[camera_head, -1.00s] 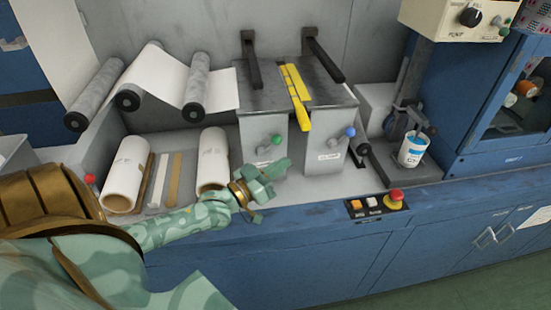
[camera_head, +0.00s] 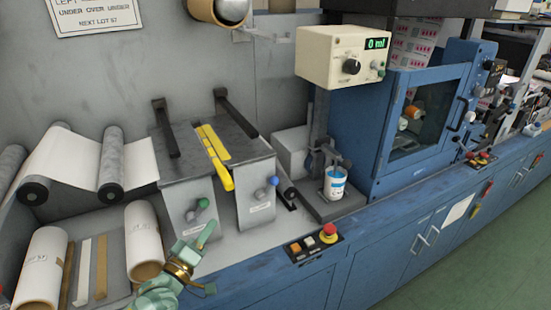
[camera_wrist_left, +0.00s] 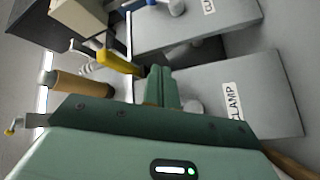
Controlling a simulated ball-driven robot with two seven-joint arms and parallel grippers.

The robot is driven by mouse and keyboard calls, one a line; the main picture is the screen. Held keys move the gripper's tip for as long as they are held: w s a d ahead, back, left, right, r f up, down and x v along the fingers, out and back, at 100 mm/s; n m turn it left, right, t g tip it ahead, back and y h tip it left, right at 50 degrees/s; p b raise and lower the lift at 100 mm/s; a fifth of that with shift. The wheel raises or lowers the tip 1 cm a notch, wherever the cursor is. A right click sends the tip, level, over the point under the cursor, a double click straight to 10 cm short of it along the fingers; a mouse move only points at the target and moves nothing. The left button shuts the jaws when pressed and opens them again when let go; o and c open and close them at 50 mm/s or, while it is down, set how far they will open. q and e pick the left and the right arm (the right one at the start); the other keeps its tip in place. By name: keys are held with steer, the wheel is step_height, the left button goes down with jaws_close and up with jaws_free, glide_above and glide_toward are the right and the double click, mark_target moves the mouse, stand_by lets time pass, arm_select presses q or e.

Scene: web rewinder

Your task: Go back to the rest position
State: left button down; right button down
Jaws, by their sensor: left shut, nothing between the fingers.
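My left gripper (camera_head: 205,236) shows at the lower left of the head view, above the front of the blue bench, in front of the left clamp block. Its pale green fingers are together with nothing between them; the left wrist view shows the closed fingers (camera_wrist_left: 162,85) pointing toward the grey clamp blocks. The gripper appears apart from both. My right gripper is not in view.
A yellow-handled tool (camera_head: 220,165) lies across the clamp plate. White rolls (camera_head: 42,262) stand at left. A red stop button (camera_head: 329,231) sits on the bench's front edge. The green floor at right is clear.

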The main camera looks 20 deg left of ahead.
arm_select(q)
steer(key=s+d+f+m+g+h, duration=0.1)
steer(key=s+d+f+m+g, duration=0.25)
steer(key=d+m, duration=0.25)
steer(key=s+d+f+m+g, duration=0.2)
steer(key=s+d+m+g, duration=0.2)
steer(key=d+m, duration=0.2)
steer(key=s+a+r+m+g+y, duration=0.1)
steer(key=s+a+m+g+y, duration=0.2)
steer(key=s, duration=0.3)
steer(key=s+a+r+m+g+y, duration=0.2)
steer(key=s+a+m+g+y, duration=0.15)
steer(key=s, duration=0.25)
steer(key=s+d+f+n+g+h, duration=0.1)
steer(key=s+d+f, duration=0.1)
steer(key=f, duration=0.8)
steer(key=s+d+f+g+h, duration=0.1)
steer(key=s+f, duration=0.1)
steer(key=f, duration=0.8)
steer(key=s+d+f+n+h, duration=0.1)
steer(key=s+d+f, duration=0.1)
steer(key=f, duration=0.8)
steer(key=s+f+n+g, duration=0.1)
steer(key=s+f, duration=0.5)
steer(key=s, duration=0.3)
steer(key=s+f+n+g+h, duration=0.1)
steer(key=s+f, duration=0.5)
steer(key=s, duration=0.3)
steer(key=shift+f+g+b, duration=0.35)
steer(key=shift+g, duration=0.05)
